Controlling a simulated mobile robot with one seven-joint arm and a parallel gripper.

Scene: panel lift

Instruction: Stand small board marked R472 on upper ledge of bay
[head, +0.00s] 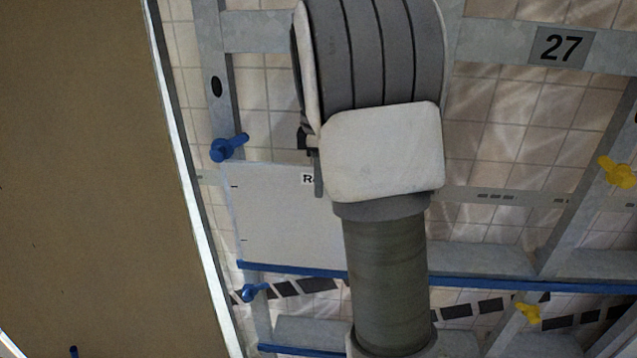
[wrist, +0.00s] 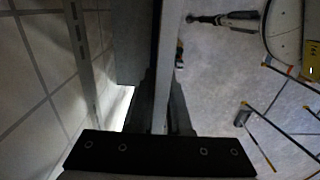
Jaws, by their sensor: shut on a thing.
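The small board (head: 285,225) is a pale grey sheet, upright in front of the bay frame. Its label shows only "R"; my arm hides the rest and the board's right part. My gripper (wrist: 160,112) is shut on the board, which shows edge-on between the fingers as a pale strip (wrist: 169,50) in the wrist view. In the head view my gripper is mostly hidden behind my arm. The board's lower edge lies along the upper ledge (head: 480,281), a blue strip; I cannot tell whether it rests on it.
A large brown panel (head: 85,180) fills the left side. Yellow knobs (head: 617,170) are on the right. A plate marked 27 (head: 562,47) is at top right. A lower blue ledge (head: 300,350) runs below.

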